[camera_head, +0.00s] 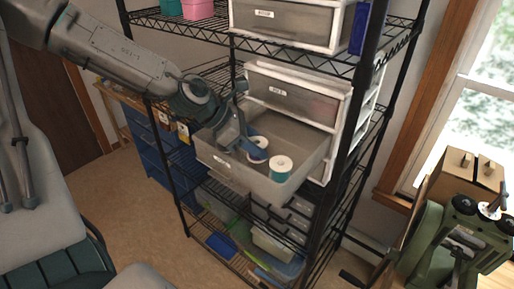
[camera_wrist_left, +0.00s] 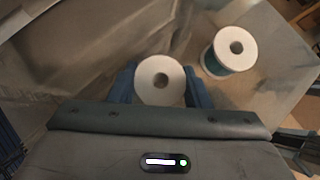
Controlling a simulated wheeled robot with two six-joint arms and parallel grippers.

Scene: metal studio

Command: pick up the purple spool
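A spool with a white top (camera_head: 258,144) stands in an open grey drawer (camera_head: 233,172); its side is mostly hidden, so I cannot confirm that it is purple. My left gripper (camera_head: 246,146) reaches down into the drawer at this spool. In the left wrist view its blue fingers (camera_wrist_left: 160,86) lie on both sides of the spool (camera_wrist_left: 160,72), close against its rim. I cannot tell if they press on it. A second spool, white-topped with a teal side (camera_head: 281,170), stands to the right, apart from the gripper. It also shows in the left wrist view (camera_wrist_left: 229,50). My right gripper is not in view.
The drawer unit stands on a black wire shelf rack (camera_head: 357,110). A closed drawer (camera_head: 290,98) sits just above the open one. Lower shelves hold bins. A cardboard box (camera_head: 460,180) and a green device (camera_head: 450,240) stand at the right by the window.

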